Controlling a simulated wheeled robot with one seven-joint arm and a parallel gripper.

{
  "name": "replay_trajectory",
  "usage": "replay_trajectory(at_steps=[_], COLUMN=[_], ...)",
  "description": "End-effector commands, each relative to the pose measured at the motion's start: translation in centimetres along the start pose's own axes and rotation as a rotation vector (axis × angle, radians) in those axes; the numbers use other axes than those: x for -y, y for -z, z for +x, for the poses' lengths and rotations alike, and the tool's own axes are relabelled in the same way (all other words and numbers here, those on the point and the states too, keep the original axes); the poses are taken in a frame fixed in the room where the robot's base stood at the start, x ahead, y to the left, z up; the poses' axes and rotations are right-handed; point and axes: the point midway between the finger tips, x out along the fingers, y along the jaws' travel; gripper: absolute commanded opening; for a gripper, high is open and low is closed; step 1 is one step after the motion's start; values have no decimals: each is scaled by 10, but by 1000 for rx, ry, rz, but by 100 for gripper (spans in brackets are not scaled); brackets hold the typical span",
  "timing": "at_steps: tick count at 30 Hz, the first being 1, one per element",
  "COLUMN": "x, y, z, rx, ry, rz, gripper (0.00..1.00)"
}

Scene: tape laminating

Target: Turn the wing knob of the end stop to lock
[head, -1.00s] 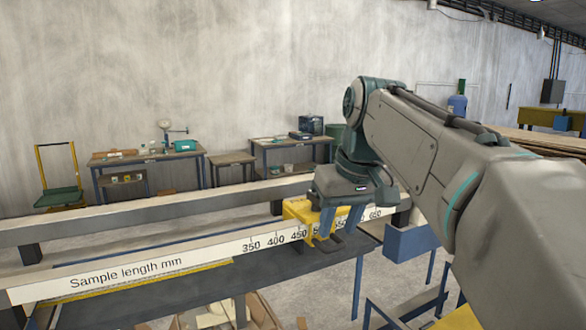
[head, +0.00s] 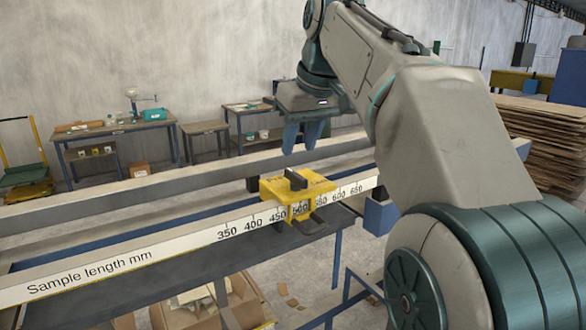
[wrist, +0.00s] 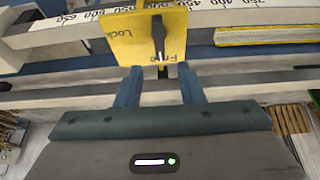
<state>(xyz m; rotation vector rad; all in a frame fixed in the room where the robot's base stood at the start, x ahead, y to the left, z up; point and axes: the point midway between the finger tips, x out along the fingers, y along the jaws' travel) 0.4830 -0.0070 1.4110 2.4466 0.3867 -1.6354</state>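The yellow end stop (head: 285,190) sits on the white scale rail (head: 190,240), around the 450 to 550 marks. Its black wing knob (head: 296,179) stands on the top face. In the wrist view, the yellow plate (wrist: 125,45) carries the words "Lock" and "Free". The knob (wrist: 158,38) is upright in that picture, with its lower end beside "Free". My gripper (head: 300,148) is above the end stop, clear of the knob. In the wrist view, its two blue fingers (wrist: 160,85) are spread apart with nothing between them.
The long rail runs across the bench, with a second beam (head: 150,189) behind it. An open cardboard box (head: 225,300) stands below the rail. Work tables (head: 120,132) line the back wall. Stacked boards (head: 550,140) lie at the right. The space around my gripper is clear.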

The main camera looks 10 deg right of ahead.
Motion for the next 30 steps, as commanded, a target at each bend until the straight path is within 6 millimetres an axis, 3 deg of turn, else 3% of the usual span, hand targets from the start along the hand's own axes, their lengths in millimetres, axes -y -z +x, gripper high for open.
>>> replay_trajectory(at_steps=[3,9,22,23,26,30], x=[1,1,1,1,1,1], y=[-1,0,0,0,0,0], z=[26,54,65,65,65,65], rx=[3,2,0,0,0,0], ry=[2,1,0,0,0,0], rz=[-1,-2,-1,-1,-1,-1], gripper=[35,35,35,32,4,0])
